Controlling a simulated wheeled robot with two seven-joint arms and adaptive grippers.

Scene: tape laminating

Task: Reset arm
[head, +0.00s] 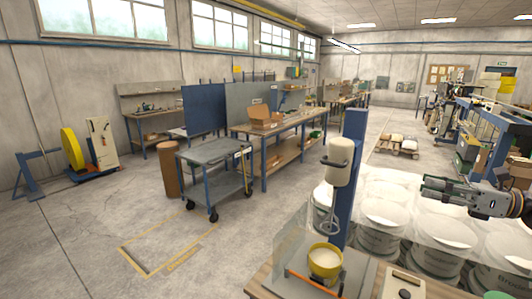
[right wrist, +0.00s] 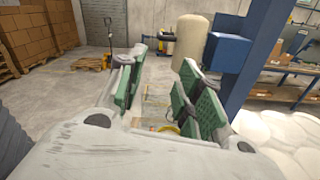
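My right gripper (head: 428,185) reaches in from the right edge of the head view, pointing left, above the white lidded buckets. In the right wrist view my right gripper (right wrist: 160,88) shows two green-padded fingers spread apart, with nothing between them. The gap shows floor and a bit of yellow far below. My left gripper is not in the head view.
A cream mixer (head: 340,165) on a blue post (head: 354,140) stands over a yellow bowl (head: 325,262) on the bench. White buckets (head: 385,215) stand behind the bench. A grey cart (head: 216,152) stands farther back; open floor lies left.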

